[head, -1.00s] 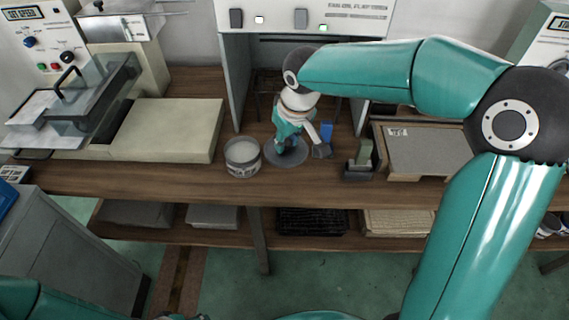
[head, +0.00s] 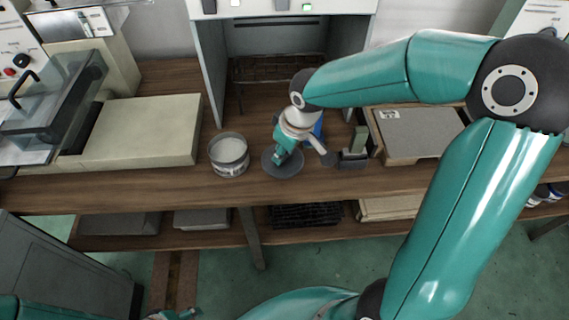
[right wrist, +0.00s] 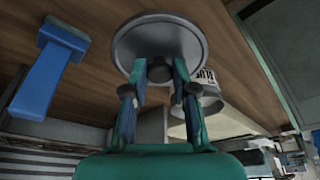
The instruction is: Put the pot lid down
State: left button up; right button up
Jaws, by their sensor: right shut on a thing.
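The pot lid (head: 270,166) is a round grey disc at the right of the open ink pot (head: 229,155) in the head view. My right gripper (head: 281,152) is above the lid and shut on its knob. In the right wrist view the fingertips (right wrist: 160,72) close on the dark knob under the lid disc (right wrist: 150,38). I cannot tell whether the lid touches the bench. The pot shows partly behind the fingers (right wrist: 207,88). A bit of my left gripper (head: 175,314) shows at the bottom edge; its jaws are unclear.
A blue-handled tool (right wrist: 45,82) lies near the lid. A dark holder (head: 352,156) stands to the lid's right, by a framed grey panel (head: 425,132). A beige slab (head: 140,132) is on the left. Bare bench (head: 150,187) runs along the front.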

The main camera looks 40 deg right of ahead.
aim_at(286, 161)
jog(key=shift+f+b, duration=0.35)
jog(key=shift+f, duration=2.25)
jog(key=shift+f, duration=0.15)
jog(key=o, duration=0.8)
jog(key=shift+r, duration=0.3)
jog(key=p+v, duration=0.1)
jog(key=v, duration=1)
jog(key=shift+s+r, duration=0.25)
jog(key=shift+r, duration=0.1)
